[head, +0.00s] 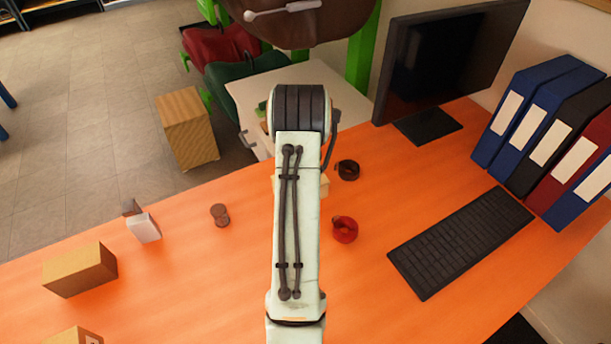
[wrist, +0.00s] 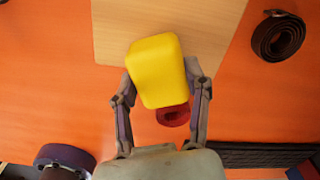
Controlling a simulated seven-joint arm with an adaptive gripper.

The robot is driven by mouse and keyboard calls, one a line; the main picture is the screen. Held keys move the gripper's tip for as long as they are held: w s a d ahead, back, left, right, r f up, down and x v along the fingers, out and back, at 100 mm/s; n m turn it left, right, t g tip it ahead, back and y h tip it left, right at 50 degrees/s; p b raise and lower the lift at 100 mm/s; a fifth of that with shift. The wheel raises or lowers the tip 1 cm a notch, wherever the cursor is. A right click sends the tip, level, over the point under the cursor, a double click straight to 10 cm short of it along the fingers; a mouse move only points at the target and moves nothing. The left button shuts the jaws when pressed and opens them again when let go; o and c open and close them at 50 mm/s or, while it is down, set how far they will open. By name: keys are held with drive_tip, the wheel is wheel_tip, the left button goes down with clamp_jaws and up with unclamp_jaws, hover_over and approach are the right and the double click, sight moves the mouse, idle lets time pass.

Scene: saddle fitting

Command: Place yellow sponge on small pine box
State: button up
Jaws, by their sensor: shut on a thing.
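The yellow sponge (wrist: 157,72) is in the wrist view, held between the two fingers of my gripper (wrist: 160,68). My gripper is shut on its sides. Behind the sponge lies the pale flat wooden top of the small pine box (wrist: 215,28); the sponge overlaps its near edge in the picture. I cannot tell whether the sponge touches the wood. In the head view my arm hides the gripper and sponge, and only a pale corner of the box (head: 324,184) shows beside the arm.
A red roll (head: 344,229) and a dark coiled strap (head: 348,170) lie right of my arm on the orange table. A keyboard (head: 460,240), monitor (head: 450,55) and binders (head: 550,130) stand farther right. A brown round object (head: 220,214), white card holder (head: 143,227) and cardboard box (head: 80,270) are left.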

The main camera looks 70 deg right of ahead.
drive_tip(key=o, duration=1)
drive_tip(key=shift+f, duration=0.1)
drive_tip(key=shift+o, duration=0.2)
wheel_tip(320, 180, up, 12)
drive_tip(key=w+a+r+n, duration=0.4)
drive_tip(key=w+a+n, duration=0.2)
drive_tip(key=a+n, duration=0.45)
drive_tip(key=w+a+r+n, duration=0.3)
drive_tip(key=w+a+n, duration=0.45)
drive_tip(key=a, duration=0.55)
drive_tip(key=s+a+f+n, duration=0.1)
drive_tip(key=s+a+n, duration=0.5)
drive_tip(key=a+n, duration=0.5)
drive_tip(key=s+a+f+n, duration=0.1)
drive_tip(key=s+a+n, duration=0.5)
drive_tip(key=a+n, duration=0.5)
drive_tip(key=shift+n+y, duration=0.4)
drive_tip(key=shift+n, duration=0.5)
